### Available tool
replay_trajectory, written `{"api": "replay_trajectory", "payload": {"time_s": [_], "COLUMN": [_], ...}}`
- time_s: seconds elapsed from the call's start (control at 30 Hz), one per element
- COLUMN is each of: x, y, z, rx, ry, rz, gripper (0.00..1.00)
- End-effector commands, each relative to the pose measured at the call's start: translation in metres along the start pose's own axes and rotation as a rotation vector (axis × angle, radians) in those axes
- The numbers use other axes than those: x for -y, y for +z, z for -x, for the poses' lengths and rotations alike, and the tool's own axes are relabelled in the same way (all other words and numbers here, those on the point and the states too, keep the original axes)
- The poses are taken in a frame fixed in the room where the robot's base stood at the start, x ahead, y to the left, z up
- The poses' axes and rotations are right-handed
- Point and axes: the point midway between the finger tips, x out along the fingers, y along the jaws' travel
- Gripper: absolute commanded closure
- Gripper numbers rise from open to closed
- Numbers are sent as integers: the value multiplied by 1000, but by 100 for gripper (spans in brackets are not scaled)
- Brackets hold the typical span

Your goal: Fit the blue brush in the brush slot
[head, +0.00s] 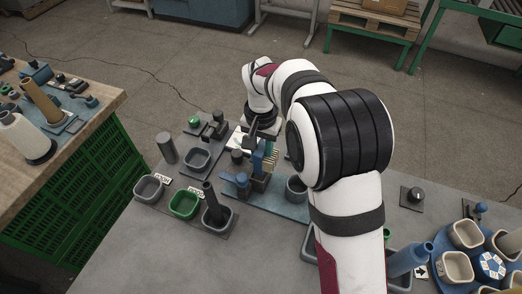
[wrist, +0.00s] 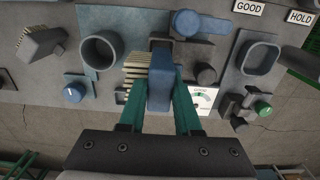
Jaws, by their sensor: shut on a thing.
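The blue brush (wrist: 160,82) is between the fingers of my gripper (wrist: 159,112), which is shut on its blue body. Its pale bristles (wrist: 136,66) point left in the wrist view. I cannot clearly pick out the brush slot; the brush and fingers cover much of that spot. I cannot tell whether the brush touches anything beneath it.
A grey round cup (wrist: 101,50) stands left of the brush in the wrist view. A blue lever (wrist: 200,23) and dark round post (wrist: 206,74) are close by. A gauge card (wrist: 204,98) lies right. Another brush (wrist: 40,44), grey-backed, is far left. A green bin (head: 184,204) stands nearby.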

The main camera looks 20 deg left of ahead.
Motion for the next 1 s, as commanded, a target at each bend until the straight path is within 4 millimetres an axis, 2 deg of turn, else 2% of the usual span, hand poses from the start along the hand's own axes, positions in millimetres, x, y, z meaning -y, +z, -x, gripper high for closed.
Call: {"api": "replay_trajectory", "payload": {"time_s": [0.53,1.0], "x": [0,0], "y": [0,0], "z": [-1,-15], "rx": [0,1], "ry": [0,0], "rz": [0,0], "gripper": [100,100]}}
